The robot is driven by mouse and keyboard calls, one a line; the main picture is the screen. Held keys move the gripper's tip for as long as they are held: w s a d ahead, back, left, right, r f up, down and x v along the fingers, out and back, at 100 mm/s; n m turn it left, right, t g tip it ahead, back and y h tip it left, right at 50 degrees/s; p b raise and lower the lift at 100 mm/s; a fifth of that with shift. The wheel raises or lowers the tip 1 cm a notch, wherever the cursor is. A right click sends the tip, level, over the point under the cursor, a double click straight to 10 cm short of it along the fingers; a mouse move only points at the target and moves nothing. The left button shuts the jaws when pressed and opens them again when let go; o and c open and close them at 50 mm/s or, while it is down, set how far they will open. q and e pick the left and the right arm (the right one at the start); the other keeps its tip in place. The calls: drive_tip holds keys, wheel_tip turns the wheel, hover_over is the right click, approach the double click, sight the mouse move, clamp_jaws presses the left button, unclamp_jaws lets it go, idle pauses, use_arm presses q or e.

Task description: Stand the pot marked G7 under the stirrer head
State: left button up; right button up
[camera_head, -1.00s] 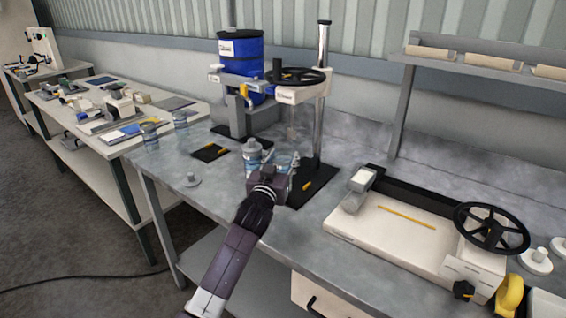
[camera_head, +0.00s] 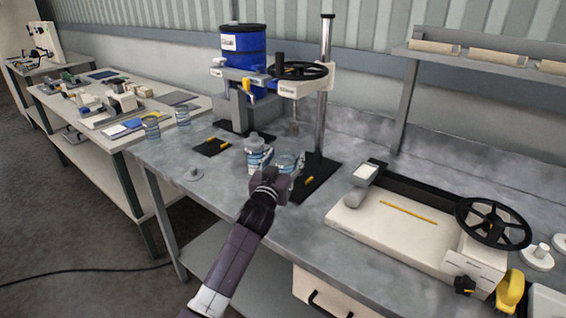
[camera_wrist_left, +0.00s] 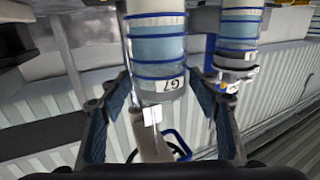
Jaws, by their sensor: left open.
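A clear pot with blue bands (camera_head: 287,161) stands on the bench beside the stirrer's black base plate (camera_head: 318,183). The stirrer head (camera_head: 301,86) is on a chrome column above. In the left wrist view the pot marked G7 (camera_wrist_left: 160,55) shows between my open fingers, its label facing the camera; I cannot tell whether they touch it. It seems to be that banded pot. My left gripper (camera_head: 278,172) is open in front of it; it also shows in the left wrist view (camera_wrist_left: 160,118). My right gripper is not in view.
A grey-lidded pot (camera_head: 256,160) stands close on the left; a second pot also shows in the wrist view (camera_wrist_left: 238,45). A blue drum (camera_head: 243,55) is behind. A white press with a handwheel (camera_head: 410,230) fills the right. A small grey lid (camera_head: 194,174) lies at left.

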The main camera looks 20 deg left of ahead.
use_arm(q)
drive_tip(key=s+b, duration=0.1)
drive_tip(key=s, duration=1.1)
drive_tip(key=shift+d, duration=0.25)
